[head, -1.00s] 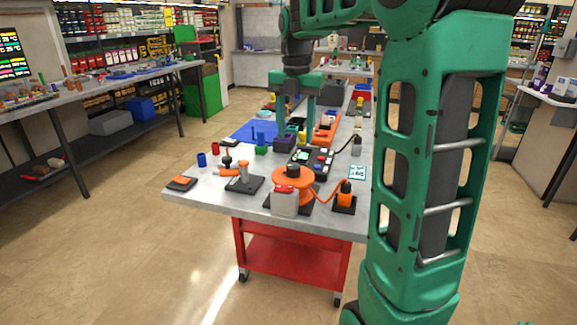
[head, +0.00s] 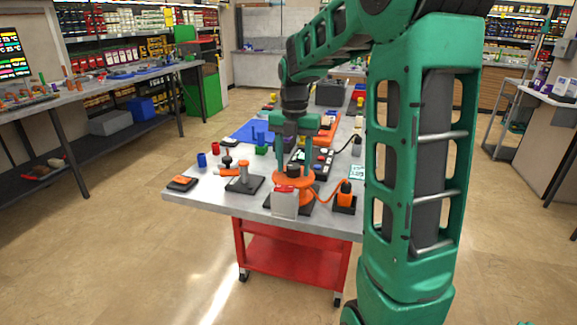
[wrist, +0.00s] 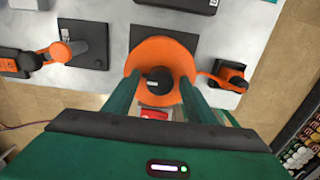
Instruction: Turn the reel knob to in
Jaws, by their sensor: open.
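The orange reel (head: 306,187) sits on a dark base near the front edge of the workbench. I cannot tell how far above the disc the fingertips are.
A white canister with a red cap (head: 285,203) stands right in front of the reel. An orange cable runs right to an orange plug holder (head: 344,196). An orange-handled device (head: 244,180) stands left. A dark control panel (head: 318,163) lies behind the reel.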

